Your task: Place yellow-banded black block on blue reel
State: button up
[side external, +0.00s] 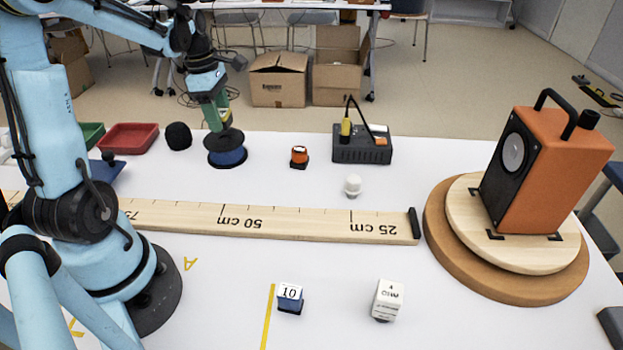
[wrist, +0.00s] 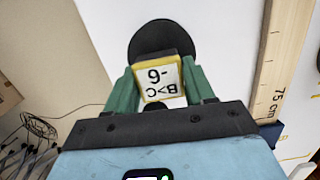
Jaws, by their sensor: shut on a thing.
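The blue reel (side external: 226,157) stands on the white table, left of centre in the side external view, with black flanges at top and bottom. In the wrist view its black round top (wrist: 146,38) shows behind the block. The yellow-banded black block (wrist: 160,76) has a white label on its near face and sits between my green fingers. My gripper (side external: 216,122) is shut on it, right over the reel. In the side view the block is mostly hidden by the fingers. I cannot tell whether it touches the reel's top.
A black foam ball (side external: 178,136) and a red tray (side external: 129,137) are left of the reel. An orange-topped item (side external: 299,157) and a black box (side external: 362,148) are to its right. A wooden ruler (side external: 290,223) lies in front. An orange speaker (side external: 545,170) stands on a round turntable.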

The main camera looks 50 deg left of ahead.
jog(key=shift+f, duration=1.55)
jog(key=shift+f, duration=0.15)
jog(key=o, duration=1.1)
jog(key=shift+c, duration=0.2)
jog(key=r, duration=0.8)
jog(key=s+a+r, duration=0.1)
jog(key=r, duration=0.3)
jog(key=d+f+m+t, duration=0.2)
jog(key=d+m+t, duration=0.1)
jog(key=d+m, duration=0.9)
jog(key=s+d+f+m+t+y, duration=0.1)
jog(key=d+f+m+t, duration=0.1)
jog(key=d+m, duration=0.9)
jog(key=shift+d+m+t, duration=0.35)
jog(key=shift+m+t, duration=0.25)
jog(key=shift+m, duration=1.1)
